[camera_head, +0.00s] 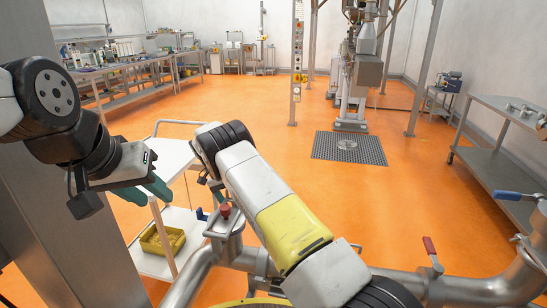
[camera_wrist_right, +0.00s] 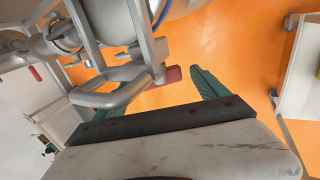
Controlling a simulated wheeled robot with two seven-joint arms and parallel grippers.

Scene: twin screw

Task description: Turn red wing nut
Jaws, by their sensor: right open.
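The red wing nut (camera_head: 225,210) sits on the metal pipe fitting at lower centre in the head view. In the right wrist view a red part (camera_wrist_right: 172,74), which looks like the same nut, shows between the fingers, nearer the right finger. My right gripper (camera_wrist_right: 150,80) is open, its green fingers spread on both sides, with no visible contact on the red part. A metal loop handle partly covers its left finger. In the head view my right arm hides most of that gripper. My left gripper (camera_head: 153,198) is at left, its green fingers apart and empty.
A metal loop handle (camera_wrist_right: 125,92) lies close to the right fingers. Pipes (camera_head: 190,272) and a red-handled valve (camera_head: 431,248) run along the front. A white cart (camera_head: 172,155) with a yellow crate (camera_head: 150,243) stands at left. A steel shelf (camera_head: 500,150) stands at right.

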